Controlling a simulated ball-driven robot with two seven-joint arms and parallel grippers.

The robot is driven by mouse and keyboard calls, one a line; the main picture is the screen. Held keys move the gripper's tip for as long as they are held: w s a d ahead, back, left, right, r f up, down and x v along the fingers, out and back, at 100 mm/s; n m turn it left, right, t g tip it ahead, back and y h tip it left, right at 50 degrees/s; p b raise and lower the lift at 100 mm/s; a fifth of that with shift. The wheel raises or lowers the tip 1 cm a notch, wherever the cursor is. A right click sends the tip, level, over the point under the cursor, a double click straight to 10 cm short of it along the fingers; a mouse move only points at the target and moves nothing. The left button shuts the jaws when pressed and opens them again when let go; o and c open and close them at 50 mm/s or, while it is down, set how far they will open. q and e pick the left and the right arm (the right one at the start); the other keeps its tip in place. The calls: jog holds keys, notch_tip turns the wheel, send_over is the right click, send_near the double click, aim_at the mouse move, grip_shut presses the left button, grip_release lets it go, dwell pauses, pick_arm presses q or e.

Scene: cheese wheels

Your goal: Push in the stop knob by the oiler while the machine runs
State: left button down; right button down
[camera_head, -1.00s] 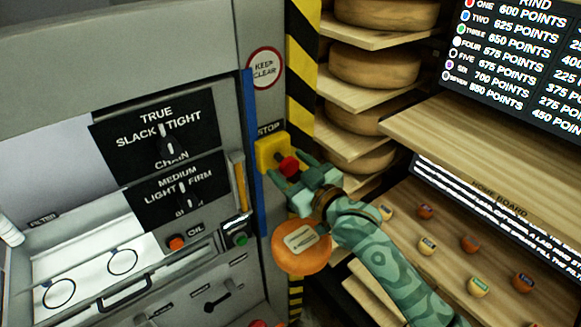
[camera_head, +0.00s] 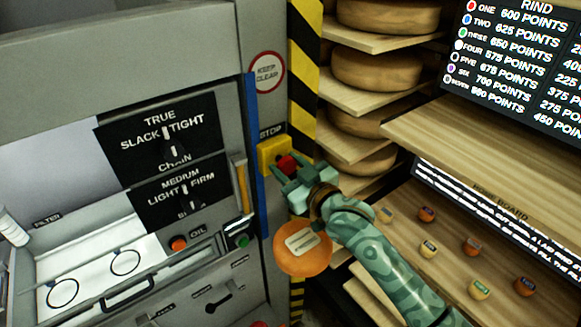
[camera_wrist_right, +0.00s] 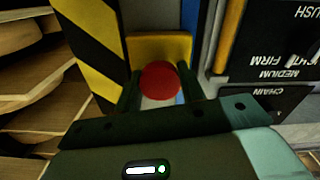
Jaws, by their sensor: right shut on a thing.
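The red stop knob (camera_head: 286,163) sits on a yellow box (camera_head: 265,152) under the word STOP on the machine's right post. My right gripper (camera_head: 288,172) is at the knob, its fingers on either side of it and shut on it. In the right wrist view the round red knob (camera_wrist_right: 159,81) shows between the two dark fingers, in front of the yellow box (camera_wrist_right: 170,45). The OIL label (camera_head: 198,232) is lower left, between an orange button (camera_head: 179,243) and a green button (camera_head: 242,241). My left gripper is out of view.
An orange round thing with a pale label (camera_head: 303,262) is just below my right wrist. A striped post (camera_head: 305,65) and shelves of cheese wheels (camera_head: 378,72) stand close to the right. A wooden board with several small coloured balls (camera_head: 450,250) lies lower right.

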jog(key=c, duration=0.9)
grip_release()
jog(key=shift+a, duration=0.1)
jog(key=shift+o, duration=0.2)
jog(key=shift+w, duration=0.2)
jog(key=v, duration=1.6)
jog(key=shift+s, duration=0.2)
